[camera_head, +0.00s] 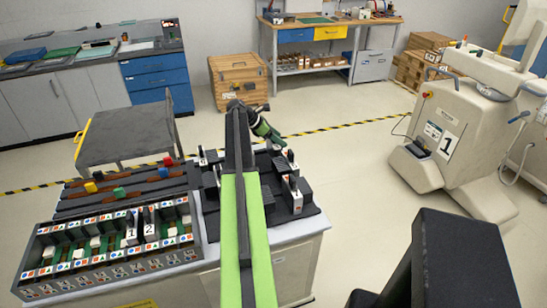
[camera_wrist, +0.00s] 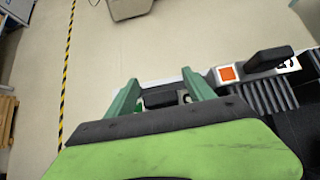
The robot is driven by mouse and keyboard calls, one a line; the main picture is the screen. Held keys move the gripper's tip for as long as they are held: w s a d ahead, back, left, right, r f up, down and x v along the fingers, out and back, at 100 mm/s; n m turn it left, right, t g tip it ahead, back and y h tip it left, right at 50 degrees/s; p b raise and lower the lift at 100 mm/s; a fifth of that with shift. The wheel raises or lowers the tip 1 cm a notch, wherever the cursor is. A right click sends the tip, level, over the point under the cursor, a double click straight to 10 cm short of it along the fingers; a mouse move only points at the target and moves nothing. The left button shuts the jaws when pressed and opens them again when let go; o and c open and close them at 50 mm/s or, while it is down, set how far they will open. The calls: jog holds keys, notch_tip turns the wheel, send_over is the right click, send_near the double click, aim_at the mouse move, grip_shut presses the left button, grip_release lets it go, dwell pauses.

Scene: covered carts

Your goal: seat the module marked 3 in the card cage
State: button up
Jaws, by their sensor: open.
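The card cage (camera_head: 108,250) is an open dark box at the lower left with rows of coloured symbols. Modules marked 1 (camera_head: 131,232) and 2 (camera_head: 149,230) stand upright in it. A dark holder (camera_head: 262,212) right of the cage carries several black-handled modules; I cannot tell which is marked 3. My gripper (camera_head: 272,133) is at this holder's far edge. In the wrist view my gripper (camera_wrist: 160,96) is open, its green fingers on either side of a dark handle (camera_wrist: 160,100); contact is unclear.
Dark rails with coloured knobs (camera_head: 115,190) lie behind the cage. A grey cart (camera_head: 125,135) stands behind them. A large beige machine (camera_head: 455,135) is at the right. Open floor (camera_head: 345,165) lies between it and the holder.

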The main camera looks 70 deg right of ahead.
grip_shut()
dwell(0.4)
dwell(1.0)
